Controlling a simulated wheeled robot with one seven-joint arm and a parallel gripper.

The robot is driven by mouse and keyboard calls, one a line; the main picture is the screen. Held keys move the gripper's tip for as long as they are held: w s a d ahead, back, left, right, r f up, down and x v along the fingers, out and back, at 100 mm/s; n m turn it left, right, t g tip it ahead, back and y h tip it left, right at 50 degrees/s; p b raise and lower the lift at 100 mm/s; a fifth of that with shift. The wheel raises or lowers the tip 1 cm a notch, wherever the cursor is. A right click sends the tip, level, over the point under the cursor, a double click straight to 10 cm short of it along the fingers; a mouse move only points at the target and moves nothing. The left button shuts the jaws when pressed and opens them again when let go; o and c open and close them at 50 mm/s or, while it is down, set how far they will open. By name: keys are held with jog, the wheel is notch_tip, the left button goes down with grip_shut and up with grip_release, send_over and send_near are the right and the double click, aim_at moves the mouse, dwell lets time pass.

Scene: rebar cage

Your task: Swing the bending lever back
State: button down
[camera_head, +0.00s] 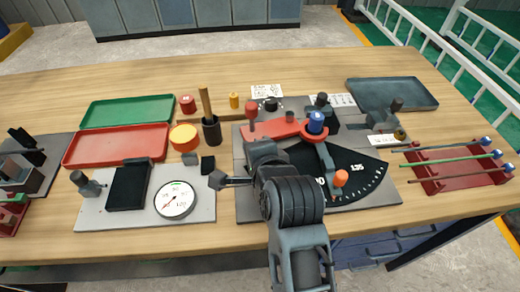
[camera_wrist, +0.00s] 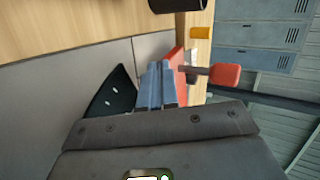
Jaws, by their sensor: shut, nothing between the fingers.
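The bending bench (camera_head: 245,205) has a black angle dial (camera_head: 365,172) on a grey plate. A red bar (camera_head: 285,128) with a red knob (camera_head: 251,112) lies left of the pivot. My gripper (camera_head: 218,181) is shut and empty, left of the dial and apart from the orange knob. My arm hides part of the dial. The wrist view shows my fingers (camera_wrist: 157,85), a red knob (camera_wrist: 225,75) and part of the black dial (camera_wrist: 112,92).
A gauge plate (camera_head: 205,210) with a round dial stands left of my gripper. A black cup (camera_head: 211,131) is behind it. Red (camera_head: 115,147) and green (camera_head: 128,111) trays lie at the left. A red rack (camera_head: 455,176) with rods is at the right.

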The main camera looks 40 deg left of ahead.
aim_at(244, 135)
jog(key=shift+w+a, duration=0.35)
jog(key=shift+a, duration=0.35)
jog(key=shift+w+a, duration=0.3)
jog(key=shift+a, duration=0.35)
jog(key=shift+w+a, duration=0.2)
jog(key=shift+a, duration=0.05)
jog(key=shift+r, duration=0.1)
